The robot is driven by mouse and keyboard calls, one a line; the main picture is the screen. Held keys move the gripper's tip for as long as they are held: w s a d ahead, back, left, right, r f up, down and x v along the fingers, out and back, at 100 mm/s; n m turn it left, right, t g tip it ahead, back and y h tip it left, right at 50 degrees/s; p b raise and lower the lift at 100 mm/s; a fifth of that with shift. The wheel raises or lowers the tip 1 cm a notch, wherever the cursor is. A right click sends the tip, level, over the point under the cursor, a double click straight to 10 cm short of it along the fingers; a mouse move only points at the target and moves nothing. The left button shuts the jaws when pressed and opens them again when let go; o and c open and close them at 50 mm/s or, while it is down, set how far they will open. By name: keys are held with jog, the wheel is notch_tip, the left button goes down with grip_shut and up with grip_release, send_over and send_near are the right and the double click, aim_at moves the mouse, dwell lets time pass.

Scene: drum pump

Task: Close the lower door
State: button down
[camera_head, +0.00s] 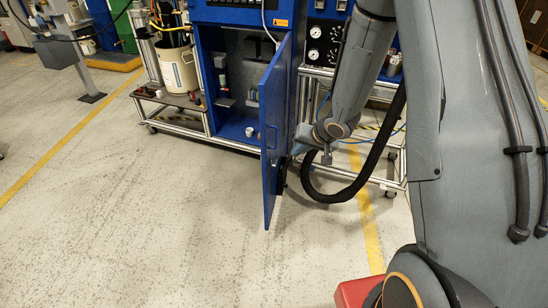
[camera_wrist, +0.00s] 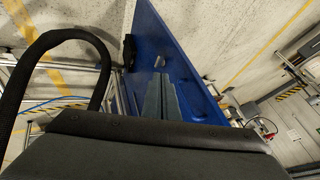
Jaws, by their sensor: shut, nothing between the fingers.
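The lower door (camera_head: 278,130) of the blue cabinet stands wide open, swung out toward me from the cabinet's right side. I see it nearly edge-on in the head view. Its blue face fills the upper middle of the wrist view (camera_wrist: 178,50), with a black handle (camera_wrist: 129,52) near the far left edge. My gripper (camera_wrist: 162,82) is shut and empty, its fingers pointing at this face. In the head view my wrist is to the right of the door, on its outer side. I cannot tell whether the fingertips touch the door.
The open cabinet compartment (camera_head: 234,128) holds small fittings and a white cup-like part (camera_head: 250,132). A cream bucket (camera_head: 177,68) stands on the frame to the left. A gauge panel (camera_head: 323,44) is to the right. The floor in front is clear.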

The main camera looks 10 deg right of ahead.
send_near(268, 162)
notch_tip(268, 162, down, 3)
jog(key=d, duration=0.3)
jog(key=shift+w+a+p, duration=0.2)
jog(key=shift+w+a, duration=0.05)
jog(key=shift+a, duration=0.45)
jog(key=shift+w+a+p, duration=0.2)
jog(key=shift+a+p, duration=0.05)
jog(key=shift+a, duration=0.45)
jog(key=shift+w+a+p, duration=0.2)
jog(key=shift+w+a, duration=0.05)
jog(key=shift+a, duration=0.45)
